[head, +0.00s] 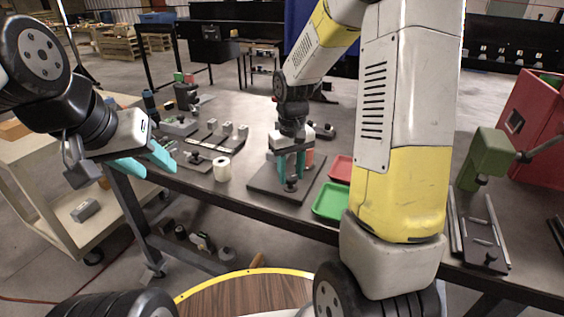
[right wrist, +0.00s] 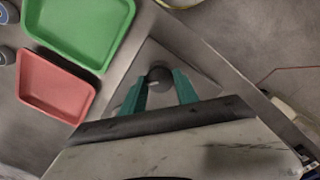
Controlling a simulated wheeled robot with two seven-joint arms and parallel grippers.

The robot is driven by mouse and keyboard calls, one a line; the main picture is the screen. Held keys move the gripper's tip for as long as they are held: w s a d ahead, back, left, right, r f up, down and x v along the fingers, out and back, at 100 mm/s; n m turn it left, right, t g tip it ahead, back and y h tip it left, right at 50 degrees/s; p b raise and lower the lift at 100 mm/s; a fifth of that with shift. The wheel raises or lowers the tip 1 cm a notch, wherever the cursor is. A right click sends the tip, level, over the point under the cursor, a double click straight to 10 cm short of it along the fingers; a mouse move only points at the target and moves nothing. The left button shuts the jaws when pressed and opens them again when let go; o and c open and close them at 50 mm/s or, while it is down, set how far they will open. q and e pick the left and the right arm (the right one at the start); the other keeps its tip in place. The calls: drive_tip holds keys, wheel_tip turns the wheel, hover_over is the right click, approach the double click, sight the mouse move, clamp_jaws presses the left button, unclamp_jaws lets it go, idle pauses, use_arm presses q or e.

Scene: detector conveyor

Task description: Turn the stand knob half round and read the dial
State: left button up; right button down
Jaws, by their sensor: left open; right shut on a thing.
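The stand has a dark flat base plate (head: 262,182) on the workbench, near its front edge. Its dark round knob (head: 291,184) sits low at the front of the stand. My right gripper (head: 290,167) points down with its teal fingers on either side of the knob, shut on it. In the right wrist view the knob (right wrist: 158,77) sits between the fingertips, with a small pale mark on it. The dial face cannot be made out; my right gripper and arm cover much of the stand. My left gripper (head: 146,161) is open and empty, left of the bench's front edge.
A green tray (head: 328,201) and a red tray (head: 341,168) lie right of the stand. A white roll (head: 222,169) stands to its left. A green press (head: 487,158) and a red case (head: 530,120) are at the right. A cart (head: 52,200) stands at the left.

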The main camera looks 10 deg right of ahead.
sight(291, 176)
drive_tip(key=n, duration=0.3)
drive_tip(key=shift+w+n, duration=0.1)
drive_tip(key=shift+n, duration=2.1)
drive_tip(key=c, duration=0.9)
unclamp_jaws()
wheel_tip(291, 176, up, 8)
drive_tip(key=shift+f, duration=0.2)
drive_tip(key=shift+r, duration=0.15)
